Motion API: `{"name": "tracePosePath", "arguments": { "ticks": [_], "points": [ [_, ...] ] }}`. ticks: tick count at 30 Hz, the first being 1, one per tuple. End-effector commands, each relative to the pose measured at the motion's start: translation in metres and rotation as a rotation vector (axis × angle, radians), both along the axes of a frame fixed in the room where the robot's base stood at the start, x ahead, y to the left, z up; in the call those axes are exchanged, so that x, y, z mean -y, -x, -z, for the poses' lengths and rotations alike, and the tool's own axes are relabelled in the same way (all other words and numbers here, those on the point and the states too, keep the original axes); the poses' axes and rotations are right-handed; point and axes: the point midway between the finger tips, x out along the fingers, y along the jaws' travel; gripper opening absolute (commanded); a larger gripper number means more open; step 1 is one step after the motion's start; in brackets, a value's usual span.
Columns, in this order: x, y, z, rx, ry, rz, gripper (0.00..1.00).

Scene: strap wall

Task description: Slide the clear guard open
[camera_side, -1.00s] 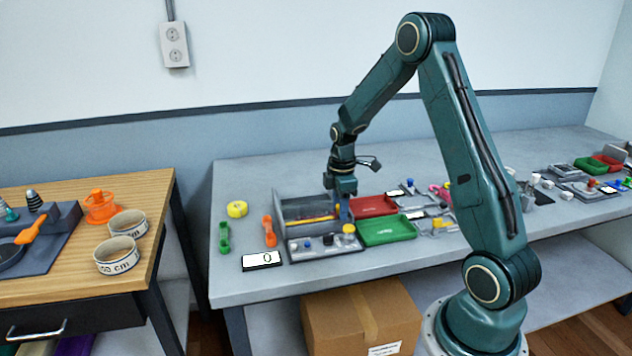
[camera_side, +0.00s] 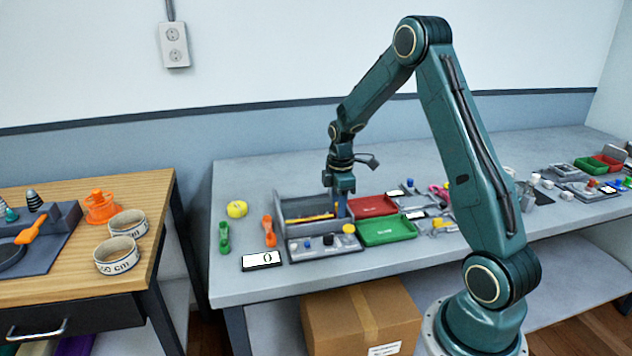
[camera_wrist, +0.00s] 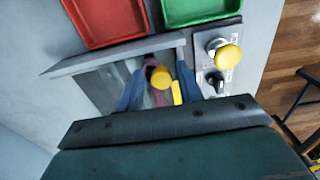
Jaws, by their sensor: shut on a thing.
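The grey open-topped housing (camera_side: 290,204) stands on the bench, with a yellow strip (camera_side: 305,217) low along its front. The clear guard is hard to make out; its edges and position cannot be told. My gripper (camera_side: 341,211) points down at the right end of the housing. In the wrist view the two bluish fingers of my gripper (camera_wrist: 158,92) stand on either side of a yellow knob (camera_wrist: 160,77), which seems to be the guard's handle. A small yellow piece (camera_wrist: 177,93) lies close to the right finger. The exact contact is blurred.
A red tray (camera_side: 374,206) and a green tray (camera_side: 387,230) lie right of the housing. A control panel (camera_side: 322,247) with knobs is in front. A display (camera_side: 262,260), orange piece (camera_side: 269,232), green piece (camera_side: 224,237) and yellow roll (camera_side: 237,209) lie left.

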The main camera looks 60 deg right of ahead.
Motion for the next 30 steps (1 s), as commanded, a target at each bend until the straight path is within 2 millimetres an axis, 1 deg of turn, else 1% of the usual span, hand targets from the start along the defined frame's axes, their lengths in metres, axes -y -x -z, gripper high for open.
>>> {"name": "tracePosePath", "arguments": {
  "ticks": [1, 30],
  "points": [
    [-0.004, 0.003, 0.009, -0.019, -0.018, -0.007, 0.14],
    [0.02, -0.021, 0.009, -0.019, -0.018, -0.01, 0.14]
  ]
}}
